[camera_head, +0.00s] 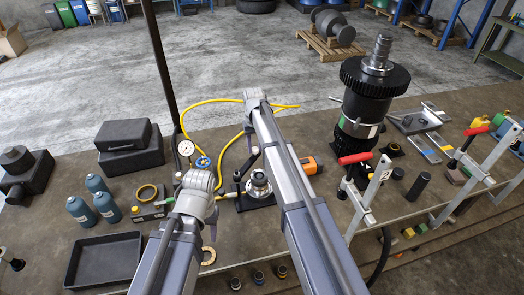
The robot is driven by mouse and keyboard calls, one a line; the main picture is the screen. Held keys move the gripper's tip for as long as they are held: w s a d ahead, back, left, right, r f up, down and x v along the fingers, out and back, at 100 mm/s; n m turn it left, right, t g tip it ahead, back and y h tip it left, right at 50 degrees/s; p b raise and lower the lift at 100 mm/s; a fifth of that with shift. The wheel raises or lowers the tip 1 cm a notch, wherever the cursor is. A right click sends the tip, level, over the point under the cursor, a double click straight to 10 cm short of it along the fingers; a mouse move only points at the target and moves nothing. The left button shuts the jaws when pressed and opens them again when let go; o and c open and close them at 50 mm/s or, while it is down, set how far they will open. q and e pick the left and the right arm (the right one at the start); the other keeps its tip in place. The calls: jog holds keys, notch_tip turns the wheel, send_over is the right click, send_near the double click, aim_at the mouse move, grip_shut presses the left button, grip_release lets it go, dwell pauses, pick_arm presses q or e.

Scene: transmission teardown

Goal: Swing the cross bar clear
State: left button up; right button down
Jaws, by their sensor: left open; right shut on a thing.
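A dark short bar (246,164) with a raised black end stands over a silver round hub (258,184) on a dark block, near the middle of the bench; it appears to be the cross bar, partly hidden by my arm. My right arm reaches in past it from below right, its grey joint at the top. My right gripper is shut on what appears to be this bar; its fingertips are mostly hidden behind the arm. My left arm comes in from below, its grey joint left of the hub. My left gripper is open, its fingers hard to make out.
A yellow hose (224,101) loops behind the arms, near a gauge (185,148). A tall black gear assembly (372,95) stands to the right, beside red-handled clamps (355,158). Blue-grey bottles (79,212), a black tray (105,261) and dark cases (135,160) occupy the left.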

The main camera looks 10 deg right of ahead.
jog(key=w+a+n, duration=0.3)
jog(key=a+n, duration=0.6)
jog(key=shift+w+a, duration=0.25)
jog(key=shift+a, duration=0.15)
dwell(0.4)
jog(key=c, duration=0.5)
grip_release()
jog(key=shift+r, duration=0.15)
notch_tip(320, 180, up, 8)
jog(key=p, duration=0.7)
jog(key=shift+f+p, duration=0.25)
jog(key=shift+p, duration=0.15)
